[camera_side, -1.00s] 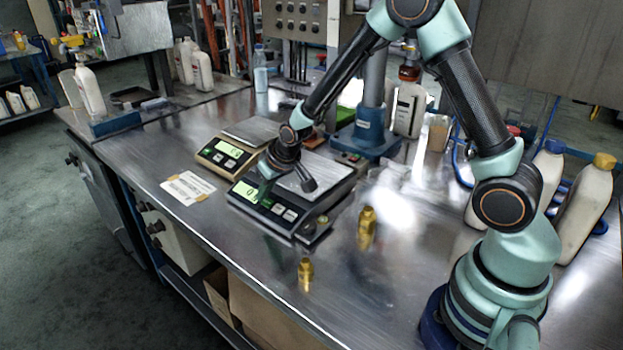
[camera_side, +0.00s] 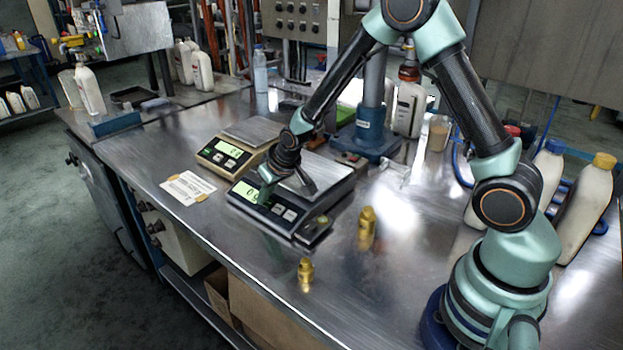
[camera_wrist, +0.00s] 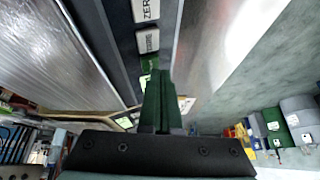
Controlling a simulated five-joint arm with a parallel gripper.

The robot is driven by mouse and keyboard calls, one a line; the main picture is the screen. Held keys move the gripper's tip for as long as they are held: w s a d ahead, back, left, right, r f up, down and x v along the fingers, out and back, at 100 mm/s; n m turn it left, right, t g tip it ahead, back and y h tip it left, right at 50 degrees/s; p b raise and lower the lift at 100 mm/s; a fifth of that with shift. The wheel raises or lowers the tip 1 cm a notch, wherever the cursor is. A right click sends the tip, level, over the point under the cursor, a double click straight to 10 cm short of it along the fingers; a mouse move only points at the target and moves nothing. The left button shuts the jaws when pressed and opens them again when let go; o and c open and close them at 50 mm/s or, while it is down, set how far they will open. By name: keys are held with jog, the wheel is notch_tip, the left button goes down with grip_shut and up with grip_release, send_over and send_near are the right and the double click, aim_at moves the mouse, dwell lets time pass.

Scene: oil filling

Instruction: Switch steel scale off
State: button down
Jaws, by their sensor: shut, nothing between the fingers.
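The dark steel scale (camera_side: 317,228) stands on the bench in the side view, with a steel pan, a lit green display and a row of pale buttons. My gripper (camera_side: 265,190) is shut and empty, pointing down over the display end of its front panel. I cannot tell whether the fingertips touch the panel. In the wrist view, my green fingers (camera_wrist: 160,105) are together over the panel. A ZERO button (camera_wrist: 146,10) and another pale button (camera_wrist: 147,41) show beyond them. The fingers hide part of the panel.
A beige scale (camera_side: 222,153) with a lit display stands behind and to the left. Two brass fittings (camera_side: 367,228) (camera_side: 305,273) stand in front on the right. A paper label (camera_side: 187,188) lies to the left. A blue-based stand (camera_side: 366,140) is behind.

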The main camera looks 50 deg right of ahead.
jog(key=shift+d+f, duration=0.15)
jog(key=shift+f, duration=0.15)
dwell(0.6)
jog(key=shift+a+r, duration=0.3)
jog(key=shift+r, duration=0.45)
jog(key=r, duration=0.1)
jog(key=a+r, duration=0.1)
jog(key=r, duration=0.2)
jog(key=shift+a+r, duration=0.35)
jog(key=shift+r, duration=0.05)
dwell(0.5)
